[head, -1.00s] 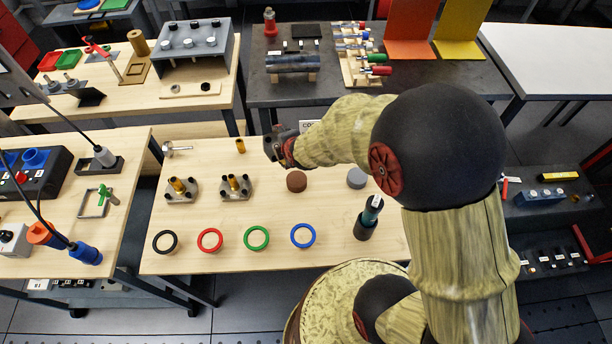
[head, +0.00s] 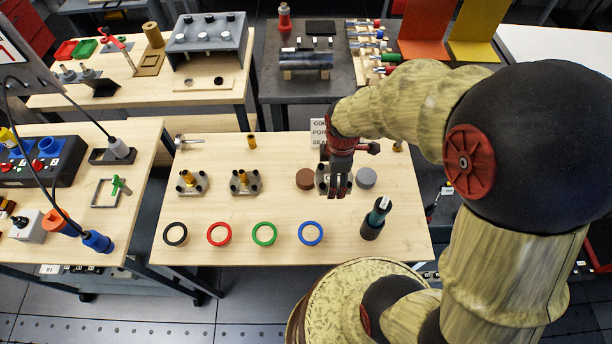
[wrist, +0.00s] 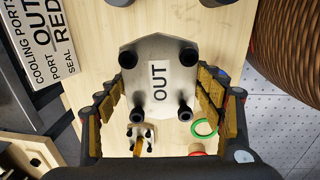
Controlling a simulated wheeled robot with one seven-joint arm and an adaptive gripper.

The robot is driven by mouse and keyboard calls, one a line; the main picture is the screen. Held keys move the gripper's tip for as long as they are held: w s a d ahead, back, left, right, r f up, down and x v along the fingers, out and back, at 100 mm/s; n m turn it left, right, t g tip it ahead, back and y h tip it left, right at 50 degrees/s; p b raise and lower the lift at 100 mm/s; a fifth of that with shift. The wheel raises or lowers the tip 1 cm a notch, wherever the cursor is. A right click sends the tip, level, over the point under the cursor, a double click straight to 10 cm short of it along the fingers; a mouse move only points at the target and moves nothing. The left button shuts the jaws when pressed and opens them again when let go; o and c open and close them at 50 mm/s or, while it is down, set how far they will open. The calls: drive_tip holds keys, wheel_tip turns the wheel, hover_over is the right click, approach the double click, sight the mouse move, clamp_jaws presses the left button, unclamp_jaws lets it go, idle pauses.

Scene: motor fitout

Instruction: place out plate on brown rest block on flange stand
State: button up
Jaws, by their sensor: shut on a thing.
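The out plate (wrist: 158,55) is a light grey plate marked OUT with black corner posts. It sits between both finger pads of my gripper (wrist: 160,100) in the wrist view. In the head view my gripper (head: 338,190) points down and is shut on the plate (head: 322,183). The plate appears between a round brown rest block (head: 305,179) and a round grey block (head: 366,178), partly hidden by my fingers. It looks to be above the table, but its height is unclear. I cannot make out the brown block in the wrist view.
Two similar plates with brass parts (head: 192,183) (head: 244,182) stand to the left. Black, red, green and blue rings (head: 310,233) lie along the front. A cooling-ports sign (head: 321,132) stands behind.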

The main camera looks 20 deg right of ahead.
drive_tip(key=shift+s+a+g, duration=0.15)
drive_tip(key=shift+s+g, duration=0.25)
drive_tip(key=shift+s, duration=0.25)
drive_tip(key=w+a+f+b, duration=0.2)
drive_tip(key=w+a+f, duration=0.15)
drive_tip(key=w, duration=0.45)
drive_tip(key=b, duration=0.1)
hover_over(306, 177)
drive_tip(key=f, duration=0.5)
drive_tip(key=shift+s+d+f, duration=0.1)
drive_tip(key=shift+s+f, duration=0.1)
drive_tip(key=shift+w+f, duration=0.2)
drive_tip(key=shift+f, duration=0.1)
wheel_tip(306, 177, down, 4)
drive_tip(key=shift+w+r+b, duration=0.15)
drive_tip(key=shift+r+b, duration=0.1)
drive_tip(key=shift+b, duration=0.45)
drive_tip(key=o, duration=1.5)
drive_tip(key=shift+o, duration=0.3)
